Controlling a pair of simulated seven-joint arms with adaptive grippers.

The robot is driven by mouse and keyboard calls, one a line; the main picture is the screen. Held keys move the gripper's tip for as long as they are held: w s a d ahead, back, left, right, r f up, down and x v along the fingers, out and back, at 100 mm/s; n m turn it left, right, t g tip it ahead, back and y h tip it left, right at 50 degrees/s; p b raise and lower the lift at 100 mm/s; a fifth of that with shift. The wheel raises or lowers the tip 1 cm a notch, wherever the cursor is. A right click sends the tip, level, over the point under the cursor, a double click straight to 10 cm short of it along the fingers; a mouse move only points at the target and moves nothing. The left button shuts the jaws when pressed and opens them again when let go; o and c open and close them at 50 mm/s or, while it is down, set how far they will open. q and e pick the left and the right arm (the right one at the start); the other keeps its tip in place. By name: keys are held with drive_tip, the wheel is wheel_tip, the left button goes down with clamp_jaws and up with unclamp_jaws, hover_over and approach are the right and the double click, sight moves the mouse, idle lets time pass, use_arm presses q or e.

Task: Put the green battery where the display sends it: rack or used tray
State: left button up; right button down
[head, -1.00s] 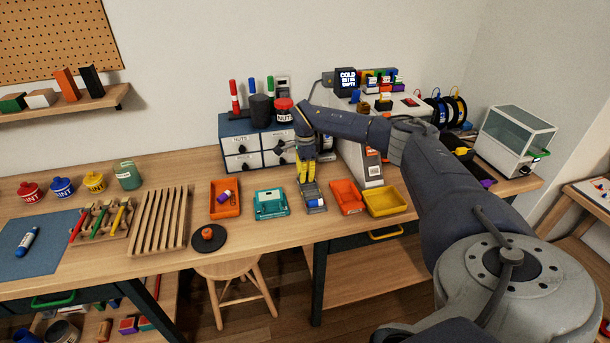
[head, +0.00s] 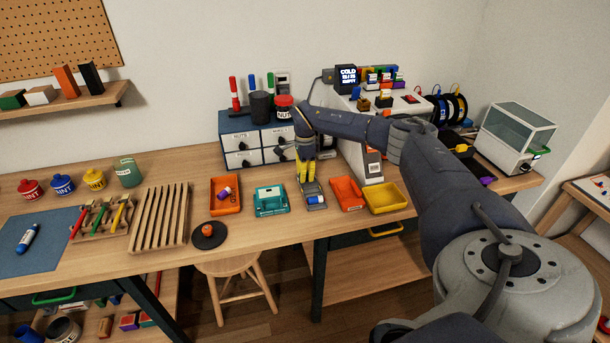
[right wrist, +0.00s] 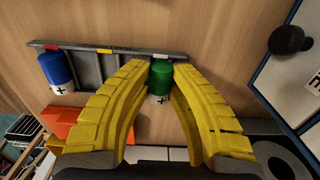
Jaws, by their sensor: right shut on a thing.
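My right gripper (head: 306,180) has its yellow fingers shut on the green battery (right wrist: 161,72), which stands out between the fingertips in the right wrist view. The battery's white end with a plus mark faces my palm. It is at the end of the grey rack (right wrist: 110,66), opposite a blue battery (right wrist: 57,70) in another slot. I cannot tell whether the green battery rests in its slot or hangs just above. In the head view the rack (head: 311,187) is under my fingers. The display (head: 347,76) reads "COLD" on top and seemingly "EMPTY" below; the middle line is unclear. My left gripper is out of view.
An orange tray (head: 216,207) with a purple-and-white item and a teal holder (head: 270,202) stand left of the rack. A red-orange tray (head: 348,194) and a yellow tray (head: 385,199) stand right. Grey-blue drawers (head: 241,159) are behind. Which tray is for used batteries is unclear.

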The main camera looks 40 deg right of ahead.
drive_tip(key=c, duration=1.2)
unclamp_jaws()
drive_tip(key=shift+c, duration=0.2)
drive_tip(key=shift+r, duration=0.15)
drive_tip(key=shift+r, duration=3.35)
